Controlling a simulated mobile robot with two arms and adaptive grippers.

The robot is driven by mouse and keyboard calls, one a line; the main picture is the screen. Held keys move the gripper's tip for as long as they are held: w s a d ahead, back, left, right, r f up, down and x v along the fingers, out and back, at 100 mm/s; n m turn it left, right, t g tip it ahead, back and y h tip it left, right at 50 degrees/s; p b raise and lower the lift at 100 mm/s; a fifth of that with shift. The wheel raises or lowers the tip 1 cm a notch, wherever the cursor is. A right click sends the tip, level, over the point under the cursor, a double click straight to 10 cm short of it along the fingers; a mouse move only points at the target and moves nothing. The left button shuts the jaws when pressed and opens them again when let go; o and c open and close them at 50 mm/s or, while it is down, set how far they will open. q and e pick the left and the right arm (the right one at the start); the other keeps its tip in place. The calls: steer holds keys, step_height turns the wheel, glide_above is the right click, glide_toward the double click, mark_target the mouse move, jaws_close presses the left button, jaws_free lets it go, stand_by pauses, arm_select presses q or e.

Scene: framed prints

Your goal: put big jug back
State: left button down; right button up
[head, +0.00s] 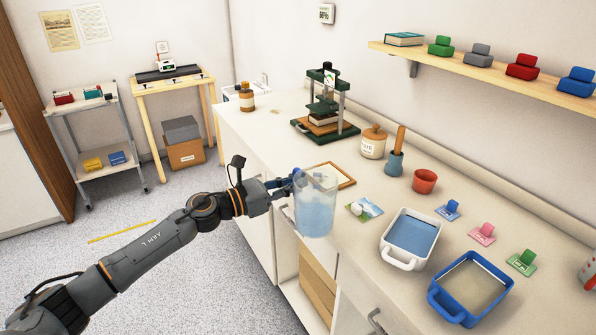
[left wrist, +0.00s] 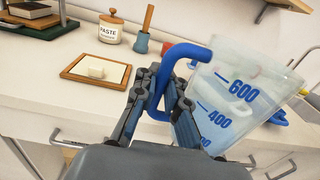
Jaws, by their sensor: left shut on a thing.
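The big jug (head: 316,204) is clear plastic with blue liquid in its lower part in the head view. Its blue handle (left wrist: 177,62) and blue volume marks show in the left wrist view, with the jug body (left wrist: 240,100) to the right. My left gripper (head: 287,184) is shut on the jug's handle. In the left wrist view its fingers (left wrist: 162,95) close around the handle. The jug is roughly upright at the counter's front edge; it appears held, and I cannot tell whether it touches the counter. My right gripper is not in view.
The counter (head: 345,262) holds a wooden frame (head: 338,175), paste jar (head: 373,142), red cup (head: 425,181), white tray (head: 402,262), blue tray (head: 436,292) and several small stamps on cards. A green press (head: 325,110) stands farther back. A shelf (head: 480,75) runs along the wall.

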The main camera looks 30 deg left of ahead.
arm_select(q)
steer(key=s+d+f+n+t+y, duration=0.1)
steer(key=s+d+f+n+y, duration=0.1)
steer(key=s, duration=0.6)
steer(key=s+d+f+n+t+y, duration=0.1)
steer(key=s+d+f+n+y, duration=0.1)
steer(key=s, duration=0.6)
steer(key=s+d+f+n+t+y, duration=0.1)
steer(key=s+d+f+n+y, duration=0.2)
steer(key=s+d+y, duration=0.3)
steer(key=s, duration=0.2)
steer(key=shift+s+f+y, duration=0.15)
steer(key=shift+s+y, duration=0.15)
steer(key=shift+s, duration=0.05)
steer(key=shift+w, duration=0.1)
steer(key=shift+f, duration=0.1)
